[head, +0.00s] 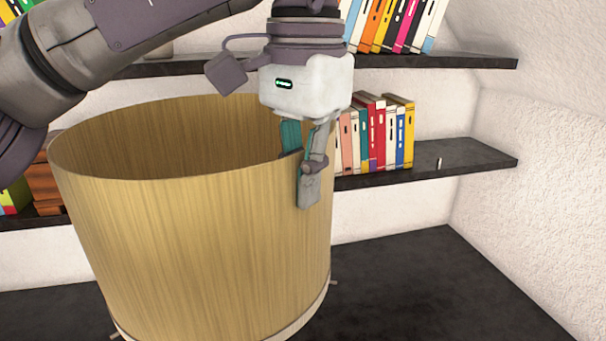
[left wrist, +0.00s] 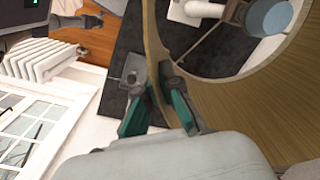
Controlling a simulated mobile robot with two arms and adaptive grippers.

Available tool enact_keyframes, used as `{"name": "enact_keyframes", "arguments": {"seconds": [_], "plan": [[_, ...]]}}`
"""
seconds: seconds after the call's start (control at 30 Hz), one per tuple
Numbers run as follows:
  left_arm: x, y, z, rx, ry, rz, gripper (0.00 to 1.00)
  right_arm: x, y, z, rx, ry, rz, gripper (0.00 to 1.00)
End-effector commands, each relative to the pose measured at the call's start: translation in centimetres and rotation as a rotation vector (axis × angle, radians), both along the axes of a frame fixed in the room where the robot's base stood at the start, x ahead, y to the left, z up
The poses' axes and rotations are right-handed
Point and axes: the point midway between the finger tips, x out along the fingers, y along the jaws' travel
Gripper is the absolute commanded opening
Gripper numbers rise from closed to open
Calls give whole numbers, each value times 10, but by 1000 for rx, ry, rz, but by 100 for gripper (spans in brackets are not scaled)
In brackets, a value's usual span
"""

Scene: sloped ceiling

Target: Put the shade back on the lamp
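The lamp shade (head: 190,250) is a large open drum with a wood-grain look, in front of the shelves in the head view. A pale band with small pegs shows at its lower edge. My left gripper (head: 303,172) is at the shade's right upper rim, one finger inside and one outside. In the left wrist view the fingers (left wrist: 153,82) close on the shade's wall (left wrist: 240,100), and a thin rod crosses its opening. No lamp stand can be made out for certain; the shade hides what is behind it. My right gripper is not in view.
Dark wall shelves hold books (head: 375,135), with more books above (head: 400,22). A dark surface (head: 430,285) lies below, clear at right. The sloped wall (head: 535,170) bounds the right side. The left wrist view shows a white radiator (left wrist: 42,60) and a window (left wrist: 35,125).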

Motion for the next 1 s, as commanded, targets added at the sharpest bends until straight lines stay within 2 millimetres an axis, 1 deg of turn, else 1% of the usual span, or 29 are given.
{"name": "enact_keyframes", "arguments": {"seconds": [0.17,0.2,0.37,0.63,0.77,0.87,1.0], "plan": [[0,0,1,0,-1,0,0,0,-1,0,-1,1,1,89],[0,0,1,0,-1,0,8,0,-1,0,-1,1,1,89],[0,0,1,-1,-1,0,35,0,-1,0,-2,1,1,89],[0,0,0,-1,1,0,35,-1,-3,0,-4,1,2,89],[0,0,6,-1,0,1,35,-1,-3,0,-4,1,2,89],[0,-1,20,-3,-2,2,35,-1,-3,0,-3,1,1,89],[-1,-1,52,-2,-9,7,35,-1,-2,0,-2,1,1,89]]}}
